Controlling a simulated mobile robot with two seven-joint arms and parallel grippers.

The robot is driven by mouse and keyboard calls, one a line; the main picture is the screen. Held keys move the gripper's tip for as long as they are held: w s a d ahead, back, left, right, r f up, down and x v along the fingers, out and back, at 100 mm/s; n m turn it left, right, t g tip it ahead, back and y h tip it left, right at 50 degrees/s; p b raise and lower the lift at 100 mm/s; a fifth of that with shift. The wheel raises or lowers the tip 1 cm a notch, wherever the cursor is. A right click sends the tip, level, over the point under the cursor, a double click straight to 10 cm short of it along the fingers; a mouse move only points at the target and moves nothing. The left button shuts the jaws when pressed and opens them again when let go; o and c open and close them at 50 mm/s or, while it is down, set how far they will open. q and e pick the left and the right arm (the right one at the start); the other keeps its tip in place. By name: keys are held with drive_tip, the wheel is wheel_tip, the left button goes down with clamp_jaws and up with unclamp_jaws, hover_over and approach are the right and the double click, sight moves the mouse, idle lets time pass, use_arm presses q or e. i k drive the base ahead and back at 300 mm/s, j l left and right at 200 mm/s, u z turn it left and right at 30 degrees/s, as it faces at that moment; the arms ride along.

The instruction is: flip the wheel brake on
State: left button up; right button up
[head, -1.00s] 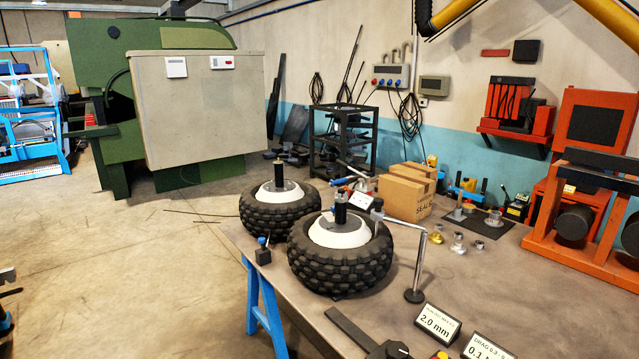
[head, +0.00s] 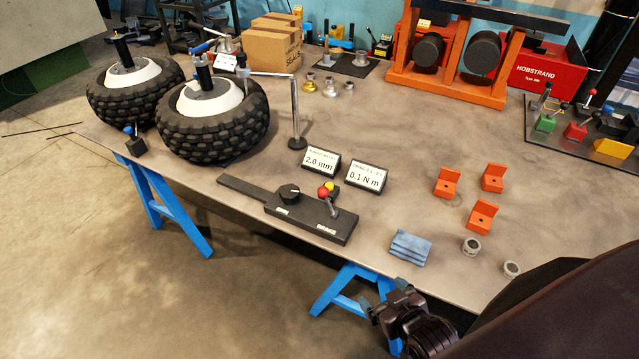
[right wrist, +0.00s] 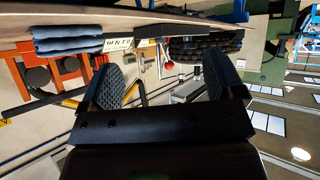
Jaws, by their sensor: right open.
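A black control box (head: 309,214) lies near the front edge of the workbench, with a round black knob (head: 289,193) and a label that seems to read BRAKE. A metal lever (head: 333,207) with a red ball top (head: 325,190) stands at the box's right end, by the label. My right gripper (head: 388,292) is open and empty at the bench's front edge, below and right of the box, apart from the lever. Its two ridged fingers stand wide apart in the right wrist view (right wrist: 161,82). My left gripper is not in view.
Two black-tyred wheels (head: 213,136) stand on the bench's left end. Orange brackets (head: 447,182), small grey cylinders (head: 471,246) and two cards (head: 320,160) lie around. The bench's right middle is mostly clear.

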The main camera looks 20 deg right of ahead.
sight(322, 192)
drive_tip(key=i+j+z, duration=0.1)
drive_tip(key=j+z, duration=0.25)
drive_tip(key=j, duration=0.75)
drive_tip(key=j+z, duration=0.35)
drive_tip(key=j, duration=0.7)
